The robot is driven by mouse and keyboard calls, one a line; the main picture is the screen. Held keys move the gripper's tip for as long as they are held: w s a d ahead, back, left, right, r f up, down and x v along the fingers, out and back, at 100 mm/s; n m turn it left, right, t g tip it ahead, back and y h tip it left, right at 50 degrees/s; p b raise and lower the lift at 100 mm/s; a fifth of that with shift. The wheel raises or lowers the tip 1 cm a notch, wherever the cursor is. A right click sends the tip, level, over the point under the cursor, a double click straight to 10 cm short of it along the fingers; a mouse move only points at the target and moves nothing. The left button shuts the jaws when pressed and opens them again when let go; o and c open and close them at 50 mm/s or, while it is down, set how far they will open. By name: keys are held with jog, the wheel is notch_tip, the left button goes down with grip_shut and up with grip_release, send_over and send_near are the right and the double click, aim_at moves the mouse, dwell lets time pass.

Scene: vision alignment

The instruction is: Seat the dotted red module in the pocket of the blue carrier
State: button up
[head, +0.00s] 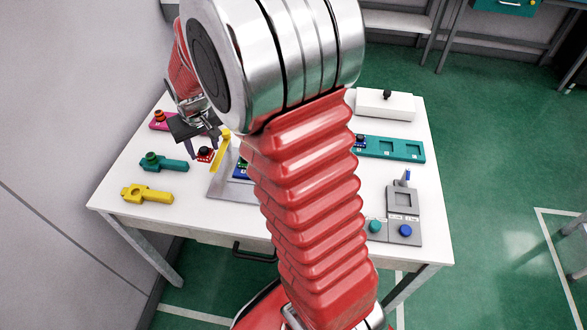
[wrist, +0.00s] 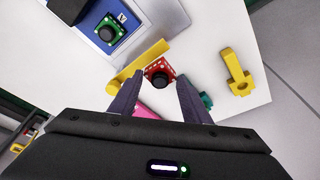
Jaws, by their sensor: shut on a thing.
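The red module (wrist: 154,67) with white dots and a black round knob is between the fingertips of my gripper (wrist: 160,78) in the wrist view. My gripper is shut on it. In the head view the red module (head: 208,159) shows below my gripper (head: 204,151) on the left half of the table; its height above the table is hard to judge. The blue carrier (wrist: 83,22) lies on a grey plate at the upper left of the wrist view, with a green, black-knobbed part on it. In the head view my arm hides most of the carrier (head: 238,174).
A yellow bar (head: 220,150) stands between the module and the carrier. Teal (head: 172,164) and yellow (head: 151,195) knobbed parts lie left, a pink part (head: 157,124) behind. A teal tray (head: 400,148), white box (head: 400,105) and grey button fixture (head: 404,215) stand right.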

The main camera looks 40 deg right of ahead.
jog(key=s+d+r, duration=0.2)
jog(key=s+d, duration=0.6)
jog(key=d, duration=0.1)
jog(key=s+d+r, duration=0.2)
jog(key=s+d, duration=0.6)
jog(key=d, duration=0.1)
jog(key=shift+n, duration=0.3)
jog(key=shift+s, duration=0.1)
jog(key=shift+f, duration=0.1)
jog(key=shift+f, duration=3.1)
jog(key=shift+f, duration=0.1)
jog(key=shift+f, duration=1.8)
